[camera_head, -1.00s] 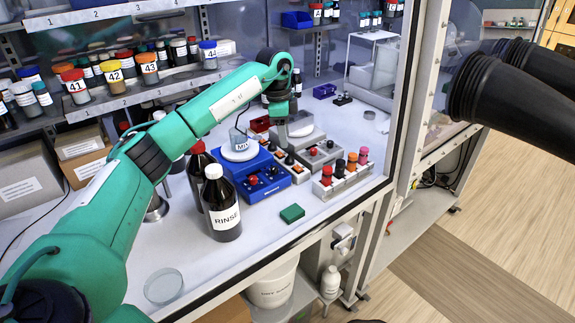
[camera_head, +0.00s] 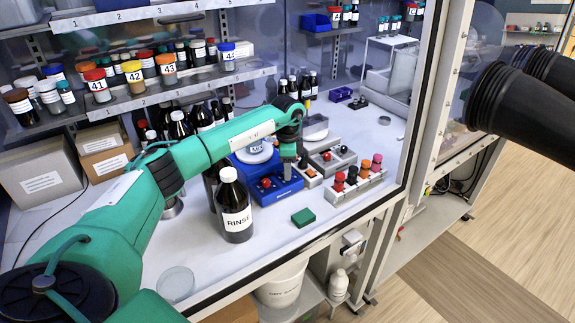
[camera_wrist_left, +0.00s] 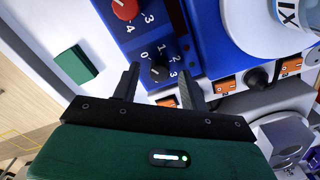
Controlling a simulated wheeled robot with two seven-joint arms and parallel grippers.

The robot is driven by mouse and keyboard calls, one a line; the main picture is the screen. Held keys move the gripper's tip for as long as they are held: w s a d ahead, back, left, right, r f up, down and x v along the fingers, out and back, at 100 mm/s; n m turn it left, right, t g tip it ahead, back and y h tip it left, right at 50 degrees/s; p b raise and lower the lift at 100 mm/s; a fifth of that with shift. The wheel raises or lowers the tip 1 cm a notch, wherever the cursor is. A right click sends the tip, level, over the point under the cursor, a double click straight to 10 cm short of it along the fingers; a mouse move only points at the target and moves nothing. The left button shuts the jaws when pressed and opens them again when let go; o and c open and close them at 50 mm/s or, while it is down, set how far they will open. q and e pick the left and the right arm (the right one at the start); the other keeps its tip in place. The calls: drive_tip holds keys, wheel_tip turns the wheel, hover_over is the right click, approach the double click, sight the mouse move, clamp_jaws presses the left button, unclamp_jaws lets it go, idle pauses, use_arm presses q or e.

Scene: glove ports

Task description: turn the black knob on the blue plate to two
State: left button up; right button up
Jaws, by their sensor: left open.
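The blue plate (camera_head: 277,196) stands on the bench with a white top and a labelled beaker (camera_head: 256,146). Its front panel (camera_wrist_left: 150,22) fills the upper middle of the wrist view. The black knob (camera_wrist_left: 158,72) has numbers from 0 to 3 around it; I cannot clearly read its pointer. A red knob (camera_wrist_left: 125,8) with its own scale is beside it. My left gripper (camera_wrist_left: 159,80) is open, its fingertips on either side of the black knob, with no clear contact. In the head view my left gripper (camera_head: 288,178) covers most of the black knob.
A green block (camera_head: 303,217) lies in front. Grey units with knobs (camera_head: 333,160) and a rack of coloured caps (camera_head: 356,180) are at right. Labelled jars (camera_head: 132,76) fill the shelf behind.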

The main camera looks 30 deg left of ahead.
use_arm(q)
drive_tip(key=shift+f, duration=0.35)
clamp_jaws()
use_arm(e)
drive_tip(key=shift+s+d, duration=0.1)
drive_tip(key=shift+s, duration=0.65)
